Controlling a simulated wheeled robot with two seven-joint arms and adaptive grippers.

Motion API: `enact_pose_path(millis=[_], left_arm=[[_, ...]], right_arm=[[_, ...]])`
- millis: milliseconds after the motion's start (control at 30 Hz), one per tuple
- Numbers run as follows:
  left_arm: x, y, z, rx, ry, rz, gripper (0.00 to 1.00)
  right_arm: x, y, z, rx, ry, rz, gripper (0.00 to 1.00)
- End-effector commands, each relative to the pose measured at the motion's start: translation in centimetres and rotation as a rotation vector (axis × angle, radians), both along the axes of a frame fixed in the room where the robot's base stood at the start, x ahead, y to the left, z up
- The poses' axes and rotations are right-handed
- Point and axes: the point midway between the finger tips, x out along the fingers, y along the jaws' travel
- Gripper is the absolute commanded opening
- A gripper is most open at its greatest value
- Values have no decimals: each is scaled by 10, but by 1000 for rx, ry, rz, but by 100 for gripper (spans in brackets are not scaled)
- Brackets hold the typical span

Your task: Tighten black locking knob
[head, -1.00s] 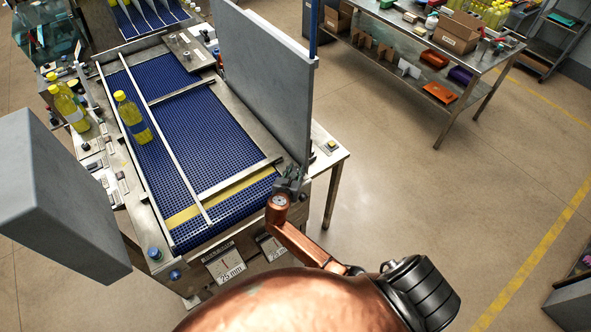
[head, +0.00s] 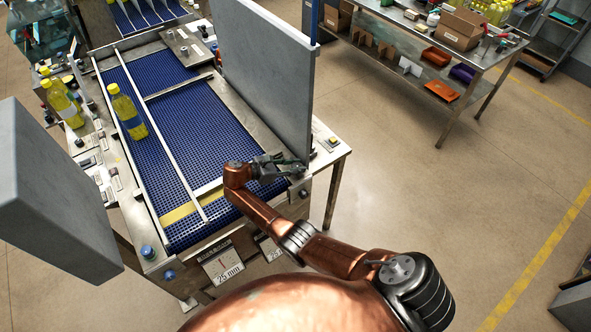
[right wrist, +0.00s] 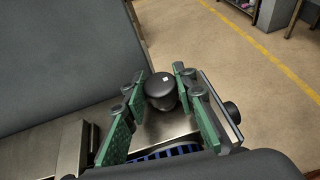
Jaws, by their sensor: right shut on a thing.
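The black locking knob (right wrist: 161,92) is round with a small white mark on top. It sits between the green-padded fingers of my right gripper (right wrist: 158,84) in the right wrist view, and the gripper is shut on it. In the head view my right gripper (head: 286,164) points right, over the near right corner of the conveyor, close to the foot of the grey panel. The knob is hard to make out there behind the fingers. My left gripper is not in view.
The blue conveyor (head: 190,130) has metal divider rails and a yellow bottle (head: 128,110) standing in its left lane. A tall grey panel (head: 265,75) rises beside the gripper. A plate marked 25 mm (head: 222,265) is on the front edge. Open floor lies to the right.

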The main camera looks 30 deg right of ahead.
Motion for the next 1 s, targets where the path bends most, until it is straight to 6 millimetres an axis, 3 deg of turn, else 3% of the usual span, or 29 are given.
enact_pose_path(millis=[200, 733, 767, 1000], left_arm=[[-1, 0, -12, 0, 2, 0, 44], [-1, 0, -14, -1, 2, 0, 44], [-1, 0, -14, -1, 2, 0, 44], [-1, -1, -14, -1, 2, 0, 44]], right_arm=[[1, -1, 1, -4, -3, -70, 1], [1, -2, 3, -4, -5, -93, 1], [1, -2, 3, -4, -5, -93, 26], [1, -1, 2, -2, -2, -91, 43]])
